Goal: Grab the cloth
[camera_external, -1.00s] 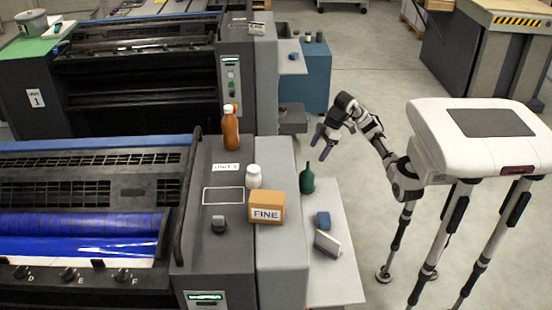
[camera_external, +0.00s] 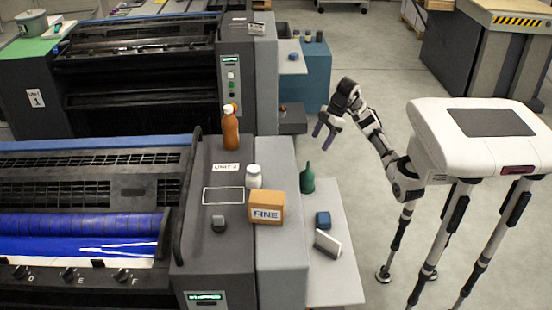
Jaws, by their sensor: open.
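No plainly recognisable cloth shows. A small dark blue item (camera_external: 323,219) lies on the light grey side shelf (camera_external: 335,285) of the near machine; it could be a folded cloth, but I cannot tell. My gripper (camera_external: 322,139) is in the air beyond the shelf's far end, above and behind the blue item in the picture. Its two dark purple fingers are apart and point downward, with nothing between them.
A green bottle (camera_external: 307,179) stands at the shelf's far end, and a tilted pale panel (camera_external: 327,243) is in front of the blue item. A FINE box (camera_external: 267,207), a white jar (camera_external: 254,178) and an orange-brown bottle (camera_external: 231,131) stand on the near machine.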

